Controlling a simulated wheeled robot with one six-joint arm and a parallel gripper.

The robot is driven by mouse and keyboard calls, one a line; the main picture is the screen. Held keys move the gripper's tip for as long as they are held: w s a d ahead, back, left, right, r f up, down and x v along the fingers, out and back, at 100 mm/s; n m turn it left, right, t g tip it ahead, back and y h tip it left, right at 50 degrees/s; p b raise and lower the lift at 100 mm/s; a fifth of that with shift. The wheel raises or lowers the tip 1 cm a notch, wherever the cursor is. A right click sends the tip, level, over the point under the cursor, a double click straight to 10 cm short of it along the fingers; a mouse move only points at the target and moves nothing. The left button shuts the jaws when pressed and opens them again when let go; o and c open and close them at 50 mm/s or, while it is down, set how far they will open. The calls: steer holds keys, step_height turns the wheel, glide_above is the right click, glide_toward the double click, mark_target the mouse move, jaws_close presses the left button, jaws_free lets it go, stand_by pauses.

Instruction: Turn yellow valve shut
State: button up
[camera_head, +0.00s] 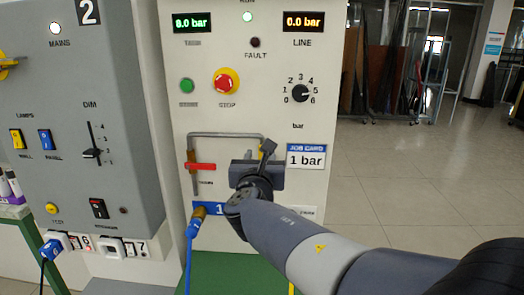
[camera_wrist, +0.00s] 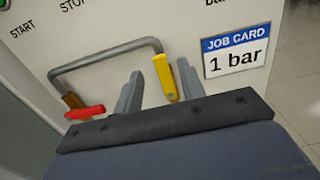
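The yellow valve handle (camera_wrist: 165,77) sits at the right end of a grey bent pipe (camera_wrist: 105,56) on the panel front, pointing down roughly in line with the pipe's right leg. My gripper (camera_wrist: 159,70) is open, with one finger on each side of the yellow handle in the wrist view. I cannot tell whether either finger touches it. In the head view, my gripper (camera_head: 258,160) hides most of the yellow handle (camera_head: 262,151); only a sliver shows. A red valve handle (camera_head: 201,166) lies crosswise on the pipe's left leg; it also shows in the wrist view (camera_wrist: 85,112).
A job card (camera_head: 306,156) reading 1 bar is right of my gripper. A blue hose (camera_head: 189,255) hangs below left. Open floor lies right.

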steer(key=w, duration=0.3)
steer(key=shift+w+d, duration=0.1)
steer(key=shift+w, duration=0.2)
steer(key=shift+c, duration=0.5)
jaws_close()
